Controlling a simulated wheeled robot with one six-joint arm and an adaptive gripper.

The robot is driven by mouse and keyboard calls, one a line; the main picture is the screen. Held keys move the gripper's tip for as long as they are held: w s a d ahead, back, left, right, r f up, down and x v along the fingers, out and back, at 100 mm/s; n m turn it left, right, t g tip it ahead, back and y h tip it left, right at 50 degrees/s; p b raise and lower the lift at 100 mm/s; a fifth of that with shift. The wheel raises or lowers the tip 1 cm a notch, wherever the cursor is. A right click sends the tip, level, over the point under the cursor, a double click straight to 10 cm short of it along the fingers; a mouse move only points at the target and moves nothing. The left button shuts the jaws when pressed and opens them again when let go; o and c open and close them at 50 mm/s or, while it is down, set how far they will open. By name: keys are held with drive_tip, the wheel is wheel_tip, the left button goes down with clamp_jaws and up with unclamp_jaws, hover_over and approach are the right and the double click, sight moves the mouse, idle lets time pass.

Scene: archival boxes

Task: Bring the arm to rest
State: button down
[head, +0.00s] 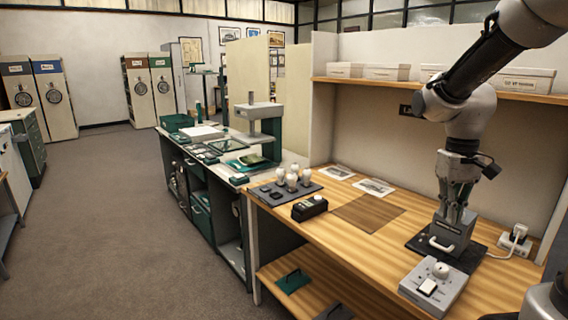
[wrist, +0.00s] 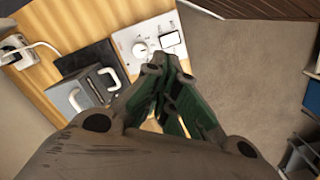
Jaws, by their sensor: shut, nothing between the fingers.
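My gripper (head: 455,218) hangs from my arm over the right part of the wooden workbench (head: 330,218), with its fingers pointing down. In the head view it overlaps a grey metal block with a pale handle (head: 447,238); the gap between them is hard to judge. In the wrist view the fingers (wrist: 168,75) are closed together and hold nothing. The handled block (wrist: 85,92) appears to the left of the fingers there, apart from them.
A grey control box with a knob (head: 433,285) sits at the bench's front edge. A power strip (head: 515,242) with a white plug is at the right. A shelf (head: 430,85) with pale archival boxes runs above. A black device (head: 310,208) and a dark tray (head: 265,195) stand left.

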drive_tip(key=s+a+r+t, duration=0.1)
drive_tip(key=s+r+t, duration=0.4)
drive_tip(key=s, duration=0.9)
drive_tip(key=shift+a+r+m, duration=0.2)
drive_tip(key=shift+r+m, duration=0.1)
drive_tip(key=shift+r, duration=0.55)
drive_tip(key=c, duration=2.2)
unclamp_jaws()
